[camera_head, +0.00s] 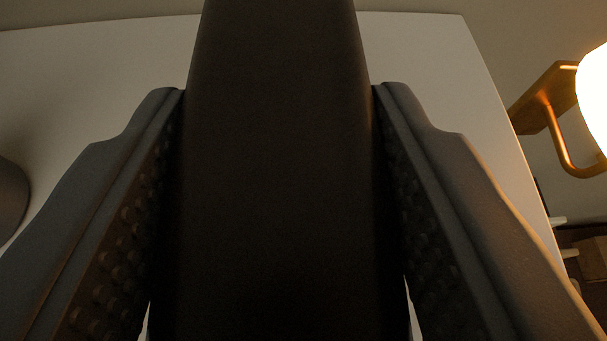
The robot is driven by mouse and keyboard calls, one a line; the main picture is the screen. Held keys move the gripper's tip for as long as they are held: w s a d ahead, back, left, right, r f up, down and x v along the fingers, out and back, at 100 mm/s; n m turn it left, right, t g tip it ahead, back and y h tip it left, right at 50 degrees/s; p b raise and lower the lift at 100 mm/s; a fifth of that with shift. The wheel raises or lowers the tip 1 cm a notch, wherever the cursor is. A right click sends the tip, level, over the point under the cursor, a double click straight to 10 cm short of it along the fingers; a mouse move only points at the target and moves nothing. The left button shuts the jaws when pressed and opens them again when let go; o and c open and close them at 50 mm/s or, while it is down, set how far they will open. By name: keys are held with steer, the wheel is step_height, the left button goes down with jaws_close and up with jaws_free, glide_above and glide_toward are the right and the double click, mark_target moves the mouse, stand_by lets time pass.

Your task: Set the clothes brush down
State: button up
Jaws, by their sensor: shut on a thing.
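The clothes brush (280,170) is a dark brown, nearly black block in the middle of the head camera view, running from the top edge to the bottom edge. My gripper (279,92) is shut on it, with one grey textured finger pressed along each side. The brush hides much of what lies behind it. A plain white surface (430,60) shows behind the brush and the fingers. I cannot tell whether the brush touches this surface or is held off it.
A lit lamp (594,98) on a wooden bracket with a copper-coloured arm (556,135) is at the right. A dark rounded object (10,198) is at the left edge. The white surface's edge runs down the right side. Small blurred items lie beyond it at lower right.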

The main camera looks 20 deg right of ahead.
steer(key=shift+f+p, duration=0.4)
steer(key=shift+f, duration=0.75)
steer(key=shift+f, duration=0.15)
steer(key=o, duration=1)
steer(key=b+v, duration=0.3)
steer(key=v, duration=0.9)
steer(key=s+a+r+n+y, duration=0.1)
steer(key=s+a, duration=0.2)
steer(key=a, duration=0.2)
steer(key=s+a+r+n+t+y, duration=0.1)
steer(key=s+a, duration=0.3)
steer(key=a, duration=0.1)
steer(key=s+a+r+n+t+y, duration=0.1)
steer(key=s+a+r, duration=0.1)
steer(key=a, duration=0.3)
steer(key=shift+s+a+r+y, duration=0.1)
steer(key=shift+s+y, duration=0.1)
steer(key=shift+s, duration=0.2)
steer(key=shift+s+a+y, duration=0.15)
steer(key=shift+s+y, duration=0.05)
steer(key=shift+s, duration=0.2)
